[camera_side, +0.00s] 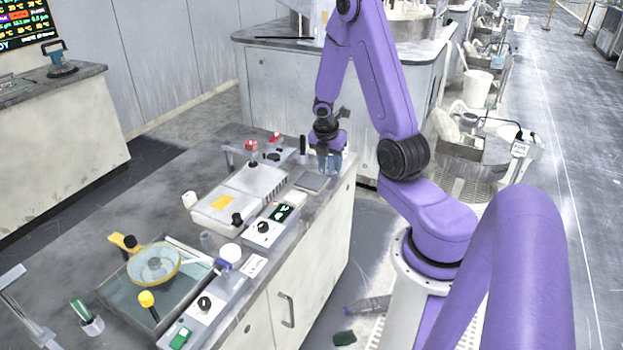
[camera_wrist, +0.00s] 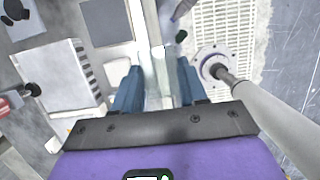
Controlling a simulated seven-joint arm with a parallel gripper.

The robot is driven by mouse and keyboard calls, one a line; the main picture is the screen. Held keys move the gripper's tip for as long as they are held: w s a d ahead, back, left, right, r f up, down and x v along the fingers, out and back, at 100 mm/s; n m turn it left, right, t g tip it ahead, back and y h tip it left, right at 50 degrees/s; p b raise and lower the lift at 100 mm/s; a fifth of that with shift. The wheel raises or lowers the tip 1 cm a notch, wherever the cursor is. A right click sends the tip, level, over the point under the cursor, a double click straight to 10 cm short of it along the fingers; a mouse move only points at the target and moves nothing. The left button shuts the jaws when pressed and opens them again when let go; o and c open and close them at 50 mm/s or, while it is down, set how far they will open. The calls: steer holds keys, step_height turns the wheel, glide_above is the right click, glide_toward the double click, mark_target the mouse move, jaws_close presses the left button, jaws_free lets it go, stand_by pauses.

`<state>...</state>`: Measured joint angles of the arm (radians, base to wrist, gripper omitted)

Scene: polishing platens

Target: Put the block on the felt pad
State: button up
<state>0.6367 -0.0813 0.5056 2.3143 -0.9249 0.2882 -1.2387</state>
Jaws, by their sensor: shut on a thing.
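My gripper (camera_side: 328,168) is at the far right end of the bench, just beyond a flat dark grey square that looks like the felt pad (camera_side: 311,182). The pad also shows in the wrist view (camera_wrist: 106,20), up and left of the fingers. In the wrist view my gripper (camera_wrist: 158,78) has its two blue fingers on either side of a pale grey block (camera_wrist: 160,82), shut on it. The block is apart from the pad in that view. The fingers mostly hide it in the side view, and its height above the bench is hard to tell.
A grey slotted box (camera_side: 238,200) stands left of the pad on the bench (camera_side: 150,222). A black upright post (camera_side: 303,146) and a red-topped item (camera_side: 276,138) are close behind. A control box with a knob (camera_side: 263,232) is nearer the front. The bench edge runs close by the pad.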

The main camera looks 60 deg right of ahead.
steer(key=w+d+f, duration=0.4)
steer(key=w+d, duration=0.2)
steer(key=w, duration=0.1)
glide_above(313, 180)
steer(key=a, duration=0.1)
step_height(313, 180, down, 6)
steer(key=shift+r, duration=0.25)
steer(key=shift+w+f, duration=0.1)
steer(key=shift+f, duration=1.55)
steer(key=shift+f, duration=0.1)
steer(key=o, duration=1.1)
